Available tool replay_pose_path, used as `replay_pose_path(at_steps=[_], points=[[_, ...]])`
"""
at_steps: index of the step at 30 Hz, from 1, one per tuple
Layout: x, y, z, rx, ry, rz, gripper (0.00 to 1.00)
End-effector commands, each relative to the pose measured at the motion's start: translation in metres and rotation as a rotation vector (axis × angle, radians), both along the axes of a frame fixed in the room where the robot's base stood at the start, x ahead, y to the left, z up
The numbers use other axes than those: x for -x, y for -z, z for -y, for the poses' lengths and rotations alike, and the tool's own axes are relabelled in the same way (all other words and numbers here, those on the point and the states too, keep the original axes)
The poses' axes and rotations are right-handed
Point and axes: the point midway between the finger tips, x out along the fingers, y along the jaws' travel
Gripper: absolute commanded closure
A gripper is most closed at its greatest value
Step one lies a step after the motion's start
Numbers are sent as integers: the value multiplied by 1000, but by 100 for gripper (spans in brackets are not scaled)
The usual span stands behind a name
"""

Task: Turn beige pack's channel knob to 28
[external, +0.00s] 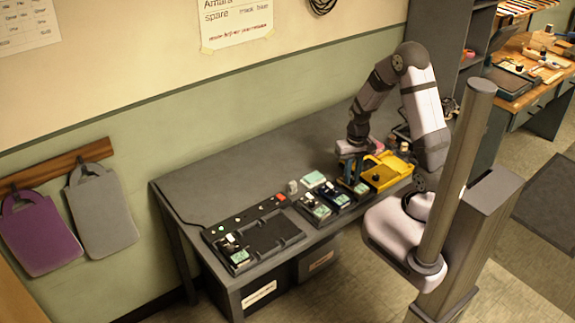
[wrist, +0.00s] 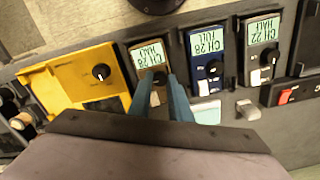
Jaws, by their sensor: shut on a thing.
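The beige pack (wrist: 136,50) stands between a yellow unit and a blue pack in the wrist view. Its green display (wrist: 150,53) is upside down there and appears to read CH 28, HALF. My gripper (wrist: 160,80) has its two blue fingers shut on the dark channel knob (wrist: 159,77) just below that display. The fingers hide much of the knob, so I cannot make out its pointer. In the external view my gripper (external: 350,152) is low over the packs beside the yellow unit.
The blue pack (wrist: 208,72) shows CH 28, FULL, close on the right. Another pack (wrist: 262,45) shows CH 22, HALF. The yellow unit (wrist: 75,85) with its own black knob is close on the left. A black tray (external: 262,238) lies at the table's near left; the back of the table is clear.

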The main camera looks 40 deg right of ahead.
Motion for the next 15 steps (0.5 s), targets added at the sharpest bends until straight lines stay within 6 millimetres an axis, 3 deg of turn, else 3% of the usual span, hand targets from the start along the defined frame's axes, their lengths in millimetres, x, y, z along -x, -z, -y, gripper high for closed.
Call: replay_pose_path(at_steps=[15], points=[[0, 0, 0, 0, -158, 0, 100]])
